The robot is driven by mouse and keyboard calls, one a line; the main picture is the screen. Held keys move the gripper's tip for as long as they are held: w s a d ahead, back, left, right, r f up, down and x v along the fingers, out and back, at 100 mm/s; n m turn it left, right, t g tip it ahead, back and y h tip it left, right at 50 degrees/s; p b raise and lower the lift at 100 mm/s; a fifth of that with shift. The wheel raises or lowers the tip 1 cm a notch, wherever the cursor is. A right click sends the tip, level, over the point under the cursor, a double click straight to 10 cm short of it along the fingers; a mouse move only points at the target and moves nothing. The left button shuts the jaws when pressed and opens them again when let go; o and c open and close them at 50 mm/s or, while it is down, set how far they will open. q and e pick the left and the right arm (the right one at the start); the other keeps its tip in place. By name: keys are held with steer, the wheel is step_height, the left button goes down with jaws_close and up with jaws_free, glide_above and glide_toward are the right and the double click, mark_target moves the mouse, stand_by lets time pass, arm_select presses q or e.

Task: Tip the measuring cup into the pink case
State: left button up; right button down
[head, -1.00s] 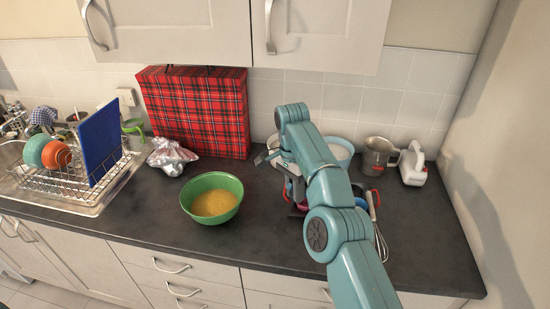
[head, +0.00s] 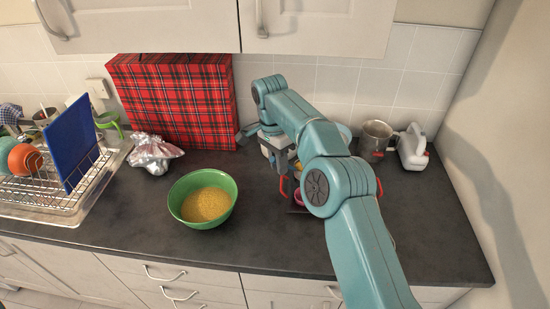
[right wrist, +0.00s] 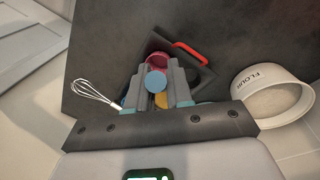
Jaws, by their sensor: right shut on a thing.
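My right gripper (head: 283,178) is over the dark tray with red handles (right wrist: 188,50) on the counter. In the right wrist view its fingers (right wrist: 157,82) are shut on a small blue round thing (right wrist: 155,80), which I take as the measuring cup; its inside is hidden. The pink case (right wrist: 158,60) shows just beyond the fingertips. In the head view it shows (head: 297,198) in the tray, partly covered by my arm. A yellow thing (right wrist: 162,101) shows between the fingers. My left gripper is not in view.
A green bowl (head: 180,208) of yellow grains stands left of the tray. A flour bowl (right wrist: 272,85) and a whisk (right wrist: 95,93) flank the gripper in the wrist view. A steel jug (head: 375,137) and white mixer (head: 412,148) stand at right. The front counter is clear.

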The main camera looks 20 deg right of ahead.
arm_select(q)
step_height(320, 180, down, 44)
steer(key=b, duration=4.3)
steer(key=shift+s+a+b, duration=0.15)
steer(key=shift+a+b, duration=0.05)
steer(key=shift+b, duration=0.2)
arm_select(e)
steer(key=s+f+t+y, duration=0.1)
steer(key=s+f+t, duration=0.7)
steer(key=t, duration=0.8)
steer(key=shift+f+t, duration=0.3)
steer(key=shift+f, duration=0.2)
